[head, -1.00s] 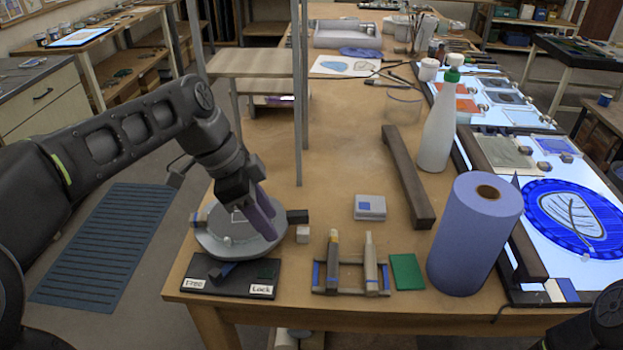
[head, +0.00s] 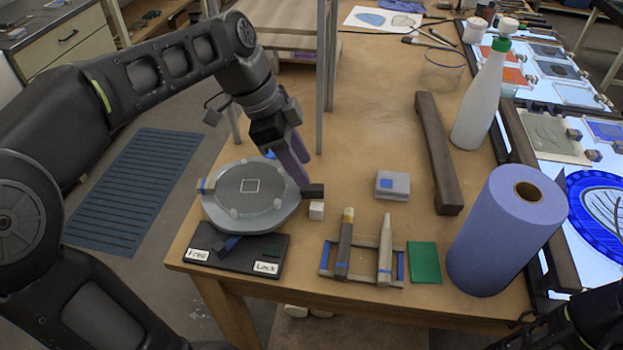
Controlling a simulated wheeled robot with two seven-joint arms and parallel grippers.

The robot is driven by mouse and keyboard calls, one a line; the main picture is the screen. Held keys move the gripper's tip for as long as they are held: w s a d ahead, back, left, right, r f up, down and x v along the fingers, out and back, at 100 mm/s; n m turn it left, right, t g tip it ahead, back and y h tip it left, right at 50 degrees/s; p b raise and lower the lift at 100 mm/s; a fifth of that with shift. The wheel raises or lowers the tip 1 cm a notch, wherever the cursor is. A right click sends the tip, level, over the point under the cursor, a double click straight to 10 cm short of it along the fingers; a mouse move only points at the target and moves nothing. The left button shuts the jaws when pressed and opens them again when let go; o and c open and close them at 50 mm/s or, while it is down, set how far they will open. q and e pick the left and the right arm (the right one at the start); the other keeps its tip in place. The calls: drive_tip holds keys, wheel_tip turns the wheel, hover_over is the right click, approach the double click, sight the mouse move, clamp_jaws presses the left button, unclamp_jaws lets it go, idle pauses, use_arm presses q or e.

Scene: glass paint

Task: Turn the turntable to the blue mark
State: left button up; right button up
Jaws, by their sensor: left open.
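The turntable (head: 232,208) is a round grey disc with a white square outline at its middle, on a dark base (head: 205,259) labelled Free and Lock. A blue-ended tab (head: 203,187) shows at the disc's left edge, and a bit of blue (head: 270,155) at its far edge. A blue lever (head: 230,243) lies on the base, nearer the Free label. A dark block (head: 314,191) sticks out at the disc's right. My left gripper (head: 298,178) is open, its fingers pointing down at the disc's far right edge, close to the dark block. I cannot tell whether they touch. My right gripper is out of view.
A small white cube (head: 316,211) stands right of the disc. A tool rack (head: 362,281), a green pad (head: 425,263), a grey box (head: 393,185) and a purple roll (head: 505,235) stand further right. A shelf frame (head: 326,80) rises behind the gripper.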

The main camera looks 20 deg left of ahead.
sight(314, 187)
use_arm(q)
drive_tip(key=x, duration=0.5)
drive_tip(key=shift+d+f, duration=0.15)
drive_tip(key=shift+f, duration=0.15)
drive_tip(key=shift+c, duration=0.5)
clamp_jaws()
idle(0.6)
